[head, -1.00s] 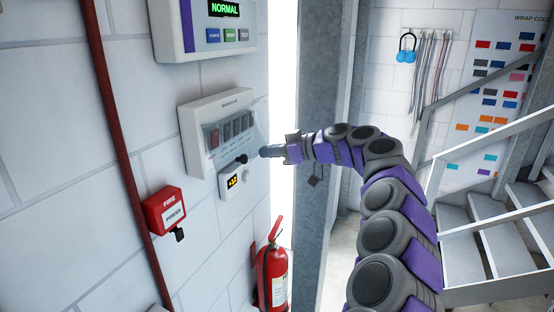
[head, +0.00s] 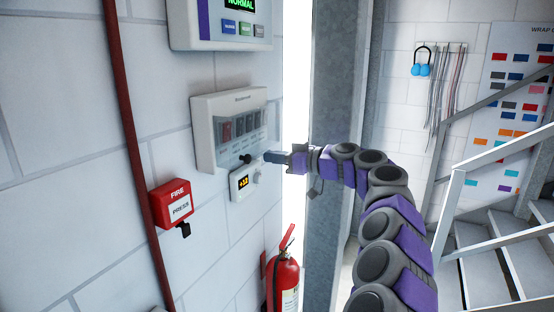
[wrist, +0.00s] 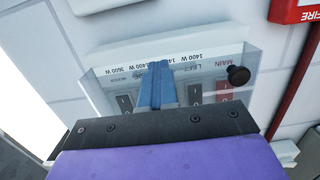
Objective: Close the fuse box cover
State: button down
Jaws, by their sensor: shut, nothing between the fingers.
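The fuse box (head: 204,103) is a white wall unit with a row of switches. It has a clear cover (wrist: 252,57) with a round black knob (wrist: 238,76); the knob also shows in the head view (head: 247,158). The cover lies over the switches, but I cannot tell whether it is fully flush. My gripper (head: 269,157) is shut and empty, just right of the knob in the head view. In the wrist view its blue fingers (wrist: 158,84) overlap the cover, to the left of the knob. I cannot tell whether they touch it.
A small white unit with an orange display (head: 243,182) sits just below the box. A control panel (head: 225,30) hangs above, a red fire call point (head: 172,203) lower left. A fire extinguisher (head: 284,283) stands below, and a grey post (head: 335,90) is to the right.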

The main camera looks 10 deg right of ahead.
jog(key=shift+s+a, duration=0.1)
jog(key=f+b+v, duration=0.1)
jog(key=b+v, duration=0.2)
jog(key=v, duration=1)
jog(key=s+a+g, duration=0.5)
jog(key=s+a, duration=0.4)
jog(key=a, duration=0.2)
jog(key=s+a+f+m+g+h, duration=0.1)
jog(key=s+a+f+g+h, duration=0.1)
jog(key=s+a+f, duration=0.3)
jog(key=s+a+f+m+g+h, duration=0.1)
jog(key=s+a+f+h, duration=0.15)
jog(key=s, duration=0.55)
jog(key=s+d+f+m+g+h, duration=0.2)
jog(key=s+d+f+m+h, duration=0.2)
jog(key=s+f, duration=0.7)
jog(key=s+d+f+m+g+h, duration=0.1)
jog(key=s+d+f+m+h, duration=0.3)
jog(key=s+d+f, duration=0.4)
jog(key=s+f+h, duration=0.1)
jog(key=s+f, duration=0.2)
jog(key=s, duration=0.3)
jog(key=shift+s+d+m+g, duration=0.25)
jog(key=shift+s+m+g, duration=0.1)
jog(key=shift+m+g, duration=0.05)
